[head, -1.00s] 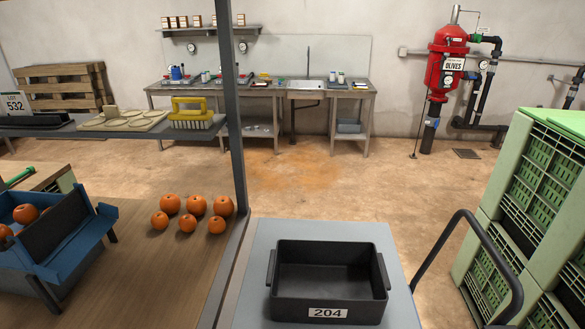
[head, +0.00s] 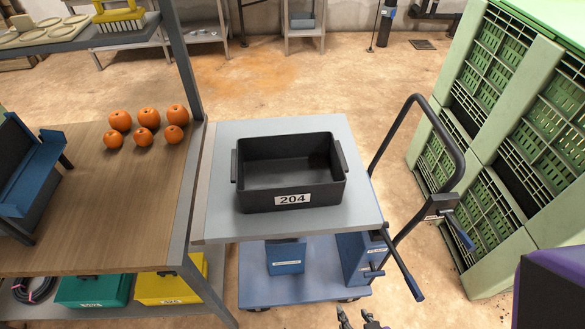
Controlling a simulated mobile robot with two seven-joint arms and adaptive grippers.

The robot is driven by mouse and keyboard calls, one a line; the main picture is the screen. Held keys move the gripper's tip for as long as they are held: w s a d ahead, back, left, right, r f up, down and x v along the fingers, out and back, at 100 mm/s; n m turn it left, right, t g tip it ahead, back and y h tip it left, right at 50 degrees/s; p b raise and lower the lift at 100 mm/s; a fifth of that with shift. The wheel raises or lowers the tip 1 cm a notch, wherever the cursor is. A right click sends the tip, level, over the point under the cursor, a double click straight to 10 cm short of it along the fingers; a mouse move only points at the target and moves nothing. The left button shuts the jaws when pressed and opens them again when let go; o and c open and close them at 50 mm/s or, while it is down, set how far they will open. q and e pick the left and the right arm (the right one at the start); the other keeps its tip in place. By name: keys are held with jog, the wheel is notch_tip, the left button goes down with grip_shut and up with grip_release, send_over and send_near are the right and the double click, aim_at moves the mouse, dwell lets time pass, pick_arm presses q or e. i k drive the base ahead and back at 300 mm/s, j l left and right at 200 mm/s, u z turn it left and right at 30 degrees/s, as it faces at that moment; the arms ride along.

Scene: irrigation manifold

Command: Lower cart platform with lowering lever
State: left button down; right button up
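The cart has a light grey platform (head: 230,219) level with the workbench, above a blue base (head: 300,290). A black lever with a blue tip (head: 404,268) slants down from the platform's front right corner. Another blue-tipped lever (head: 462,232) sits by a small bracket on the black push handle (head: 452,165). A short blue lever or pedal (head: 374,273) shows low on the blue column. I cannot read which is the lowering lever. My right gripper (head: 357,320) shows at the bottom edge, fingertips apart and empty, in front of the cart, touching no lever. My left gripper is out of view.
A black crate marked 204 (head: 292,199) stands on the platform. Left is a wooden workbench (head: 110,220) with several oranges (head: 148,118); green (head: 93,291) and yellow (head: 170,290) bins sit below. Stacked green crates (head: 490,130) stand right. Floor between cart and crates is free.

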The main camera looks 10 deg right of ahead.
aim_at(373, 273)
jog(key=k+l, duration=0.15)
jog(key=l, duration=0.25)
jog(key=k+l, duration=0.15)
jog(key=l, duration=0.2)
jog(key=k+l, duration=0.1)
jog(key=l, duration=0.3)
jog(key=k+l, duration=0.15)
jog(key=l, duration=0.25)
jog(key=k+l, duration=0.15)
jog(key=l, duration=0.2)
jog(key=k+l, duration=0.15)
jog(key=l, duration=0.25)
jog(key=k+l+z, duration=0.1)
jog(key=l, duration=0.25)
